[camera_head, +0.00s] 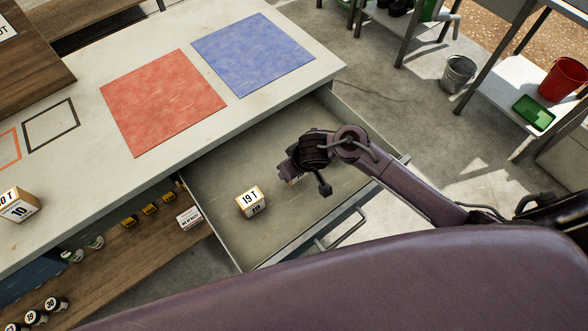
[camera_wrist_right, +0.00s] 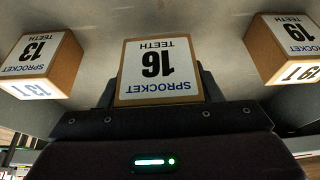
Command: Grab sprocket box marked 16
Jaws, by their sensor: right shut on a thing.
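The sprocket box marked 16 (camera_wrist_right: 158,72) is tan with a white label and reads upside down in the right wrist view. It sits between the fingers of my right gripper (camera_wrist_right: 158,92), which is shut on it. In the head view my right gripper (camera_head: 300,168) is over the open drawer (camera_head: 222,175), and the wrist mostly hides what it holds. The box marked 19 (camera_head: 251,202) stands in the drawer to its left; it also shows at the right in the wrist view (camera_wrist_right: 290,45). The box marked 13 (camera_wrist_right: 40,62) is on the other side. My left gripper is out of view.
A red mat (camera_head: 162,100) and a blue mat (camera_head: 252,52) lie on the workbench behind the drawer. A box marked 10 (camera_head: 18,206) stands on the bench at the left. The drawer's handle (camera_head: 342,230) sticks out at the front. Small items stand on the shelf (camera_head: 125,262) below.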

